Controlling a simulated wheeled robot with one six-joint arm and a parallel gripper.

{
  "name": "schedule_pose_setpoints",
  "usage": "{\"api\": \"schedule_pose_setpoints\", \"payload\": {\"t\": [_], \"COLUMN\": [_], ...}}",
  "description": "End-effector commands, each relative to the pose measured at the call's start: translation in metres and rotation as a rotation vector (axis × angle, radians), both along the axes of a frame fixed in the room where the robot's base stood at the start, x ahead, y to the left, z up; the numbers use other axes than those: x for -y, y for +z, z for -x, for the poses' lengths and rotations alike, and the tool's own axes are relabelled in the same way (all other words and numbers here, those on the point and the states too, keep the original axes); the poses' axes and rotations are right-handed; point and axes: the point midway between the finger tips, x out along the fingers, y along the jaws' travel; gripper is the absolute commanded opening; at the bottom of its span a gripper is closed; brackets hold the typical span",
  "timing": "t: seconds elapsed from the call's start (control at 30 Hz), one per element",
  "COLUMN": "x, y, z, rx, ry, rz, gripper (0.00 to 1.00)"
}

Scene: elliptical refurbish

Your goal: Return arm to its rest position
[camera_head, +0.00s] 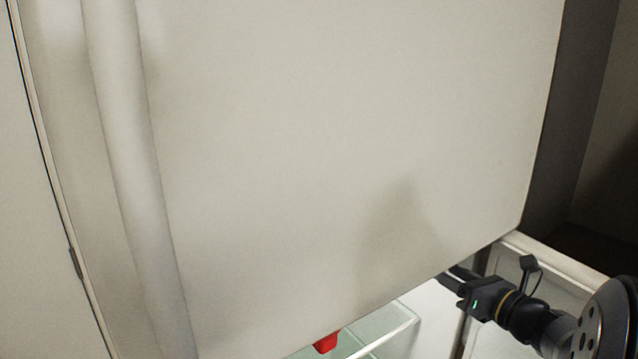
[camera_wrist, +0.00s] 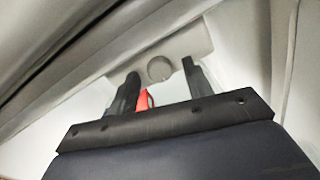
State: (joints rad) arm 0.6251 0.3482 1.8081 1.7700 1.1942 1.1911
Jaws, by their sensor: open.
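My gripper (camera_head: 456,279) is at the lower right of the head view, under the lower edge of a large off-white door panel (camera_head: 330,130). Its tips are partly hidden by that edge. In the wrist view my gripper (camera_wrist: 161,75) shows two dark fingers standing well apart, with nothing clamped between them. A red thing (camera_wrist: 144,100) shows beyond the fingers, close to the left one in the picture. A red thing (camera_head: 326,342) also shows under the panel in the head view, mostly hidden.
A glass shelf (camera_head: 395,330) with a pale front edge lies inside the lit white compartment below the panel. A vertical handle (camera_head: 130,130) runs down the panel's left. A pale cabinet edge (camera_head: 560,265) is near my arm. A round knob (camera_wrist: 159,68) faces the wrist camera.

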Motion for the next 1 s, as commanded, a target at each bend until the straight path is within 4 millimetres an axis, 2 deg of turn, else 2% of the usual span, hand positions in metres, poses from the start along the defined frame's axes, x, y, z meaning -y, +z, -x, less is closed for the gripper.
{"api": "schedule_pose_setpoints", "payload": {"t": [0.03, 0.4, 1.0], "x": [0.0001, 0.0003, -0.0035], "y": [0.0049, 0.0017, 0.0013], "z": [0.0000, -0.0002, 0.0005], "rx": [-0.018, -0.098, -0.107], "ry": [0.000, 0.000, 0.007], "rz": [-0.026, -0.146, -0.145], "gripper": [0.48, 0.48, 0.48]}}
